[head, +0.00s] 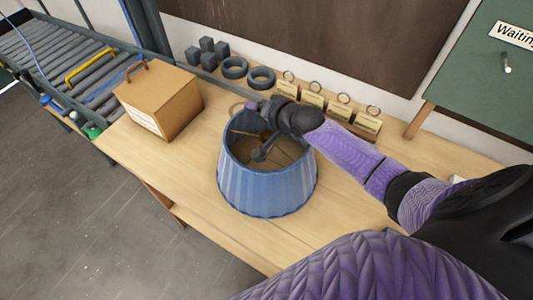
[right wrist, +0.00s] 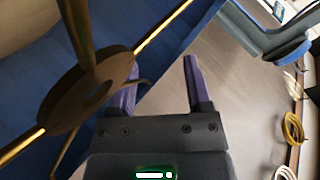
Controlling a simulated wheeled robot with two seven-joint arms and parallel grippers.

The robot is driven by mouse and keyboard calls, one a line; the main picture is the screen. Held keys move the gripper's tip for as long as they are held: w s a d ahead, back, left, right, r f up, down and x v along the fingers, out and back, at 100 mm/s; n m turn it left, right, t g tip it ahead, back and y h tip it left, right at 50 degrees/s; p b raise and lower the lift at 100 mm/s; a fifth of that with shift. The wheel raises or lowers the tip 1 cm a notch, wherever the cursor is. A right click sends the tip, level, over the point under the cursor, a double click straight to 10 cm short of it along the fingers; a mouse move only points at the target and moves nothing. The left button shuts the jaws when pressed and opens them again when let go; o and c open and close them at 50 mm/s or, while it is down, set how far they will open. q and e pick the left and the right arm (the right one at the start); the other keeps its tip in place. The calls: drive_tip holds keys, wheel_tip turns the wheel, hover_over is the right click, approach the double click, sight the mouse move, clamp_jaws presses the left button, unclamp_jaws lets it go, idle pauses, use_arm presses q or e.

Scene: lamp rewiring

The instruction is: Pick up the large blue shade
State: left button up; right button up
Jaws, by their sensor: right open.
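The large blue shade (head: 265,190) stands upright on the wooden table, wide end down, with its open top facing up. My right gripper (head: 255,131) is over the shade's top opening at the back, and its jaws are apart. In the right wrist view the shade's blue wall (right wrist: 190,25) fills the left side, with a brass spoke and a round fitting across it. The open fingers (right wrist: 160,80) show there, the left one against the blue and the right one against the grey floor. I cannot tell whether either touches the shade. My left gripper is not in view.
A brown box (head: 160,100) with a handle stands left of the shade. Dark cubes (head: 207,52), black rings (head: 261,78) and several tagged holders (head: 312,98) line the back. A roller conveyor (head: 60,55) is at far left. Bare table (head: 170,175) lies left of the shade.

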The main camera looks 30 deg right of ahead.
drive_tip(key=shift+s+f, duration=0.1)
drive_tip(key=shift+f, duration=0.05)
drive_tip(key=shift+c, duration=1.2)
drive_tip(key=shift+f, duration=0.1)
clamp_jaws()
drive_tip(key=shift+s, duration=0.1)
